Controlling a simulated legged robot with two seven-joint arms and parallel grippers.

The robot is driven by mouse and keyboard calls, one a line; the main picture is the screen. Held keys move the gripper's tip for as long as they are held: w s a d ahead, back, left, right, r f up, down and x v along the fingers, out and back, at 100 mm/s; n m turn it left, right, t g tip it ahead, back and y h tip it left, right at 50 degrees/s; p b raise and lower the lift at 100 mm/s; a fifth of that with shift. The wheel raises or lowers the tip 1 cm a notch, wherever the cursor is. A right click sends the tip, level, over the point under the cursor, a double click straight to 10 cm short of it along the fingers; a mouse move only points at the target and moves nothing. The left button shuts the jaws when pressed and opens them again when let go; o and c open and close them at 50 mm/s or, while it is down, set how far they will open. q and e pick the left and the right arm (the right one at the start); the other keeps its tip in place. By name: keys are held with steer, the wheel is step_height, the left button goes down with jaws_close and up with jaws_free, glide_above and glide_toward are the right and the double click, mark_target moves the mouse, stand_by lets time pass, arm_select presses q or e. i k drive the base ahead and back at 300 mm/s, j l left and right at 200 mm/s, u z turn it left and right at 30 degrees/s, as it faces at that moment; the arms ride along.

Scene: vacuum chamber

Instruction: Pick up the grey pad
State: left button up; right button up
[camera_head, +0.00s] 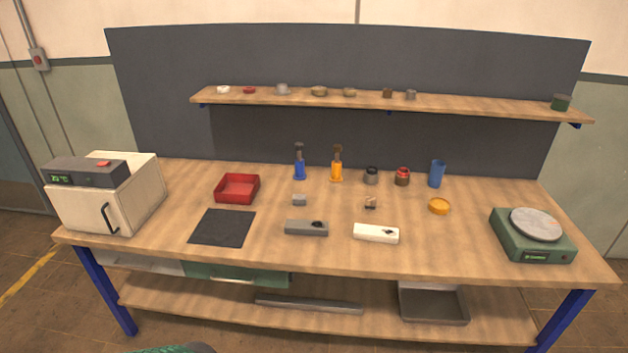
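A flat dark grey square pad (222,228) lies on the wooden workbench (270,262), left of centre and near the front edge. Nothing lies on it. A smaller grey block (306,229) with a dark spot on top lies to its right. Neither of my grippers is in view, so I cannot see whether they are open or shut.
A white oven-like box (125,205) stands left of the pad. A red tray (237,189) sits behind it. A shelf (450,107) runs above the bench.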

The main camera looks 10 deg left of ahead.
mark_target(297, 199)
steer(key=i+l, duration=0.2)
steer(key=i, duration=0.3)
steer(key=i+l, duration=0.2)
steer(key=i, duration=0.3)
steer(key=i+l, duration=0.25)
steer(key=i, duration=0.25)
